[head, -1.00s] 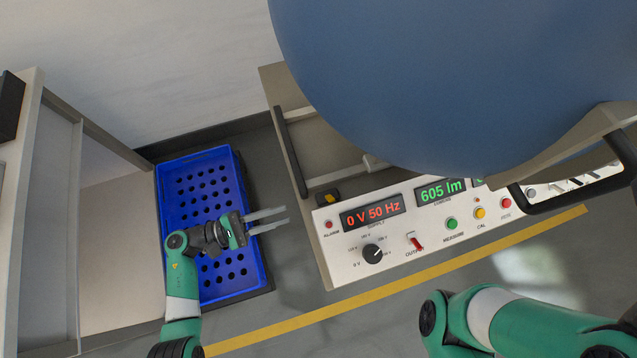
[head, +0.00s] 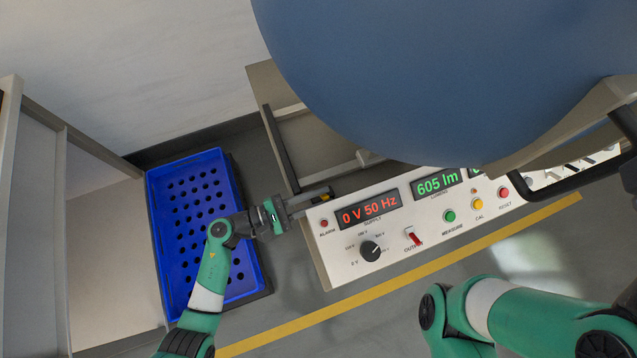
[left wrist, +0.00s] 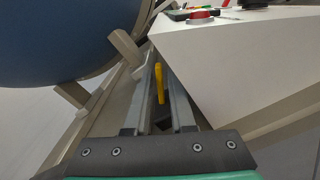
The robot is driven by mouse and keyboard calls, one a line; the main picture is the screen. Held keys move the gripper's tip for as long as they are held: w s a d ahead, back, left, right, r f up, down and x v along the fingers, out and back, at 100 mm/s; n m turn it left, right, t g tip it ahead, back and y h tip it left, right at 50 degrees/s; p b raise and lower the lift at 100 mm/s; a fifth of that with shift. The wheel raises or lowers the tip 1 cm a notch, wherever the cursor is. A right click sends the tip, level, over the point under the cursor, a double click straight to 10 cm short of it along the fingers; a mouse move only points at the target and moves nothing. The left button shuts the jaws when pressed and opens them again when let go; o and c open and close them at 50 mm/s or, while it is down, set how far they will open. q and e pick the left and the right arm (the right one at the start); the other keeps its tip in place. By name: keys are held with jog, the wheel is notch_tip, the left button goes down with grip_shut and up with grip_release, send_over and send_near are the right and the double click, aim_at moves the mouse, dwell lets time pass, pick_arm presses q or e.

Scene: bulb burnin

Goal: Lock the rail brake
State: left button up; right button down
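The rail brake appears as a small yellow lever (left wrist: 159,84) on a dark block, beside the upper left corner of the white control panel. In the head view only a little of its yellow and dark top (head: 327,190) shows past my fingers. My left gripper (head: 318,197) reaches in from the left at that corner. In the left wrist view its two grey fingers stand apart, with the yellow lever in the gap between them. I cannot tell whether either finger touches it. My right arm shows at the lower right, but its gripper is out of frame.
The white control panel (head: 330,250) lies just right of my left gripper, with a knob (head: 370,250), a red output switch (head: 413,237) and buttons. A large blue sphere (head: 430,70) hangs above. A blue perforated crate (head: 160,225) is at left.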

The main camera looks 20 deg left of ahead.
pick_arm(q)
grip_shut()
jog(key=n, duration=0.2)
jog(key=shift+w+a+r+n+p, duration=0.25)
jog(key=shift+w+a+n+p, duration=0.05)
jog(key=shift+w+p, duration=0.1)
jog(key=n, duration=0.3)
jog(key=shift+w+a, duration=0.25)
jog(key=shift+w, duration=0.05)
grip_release()
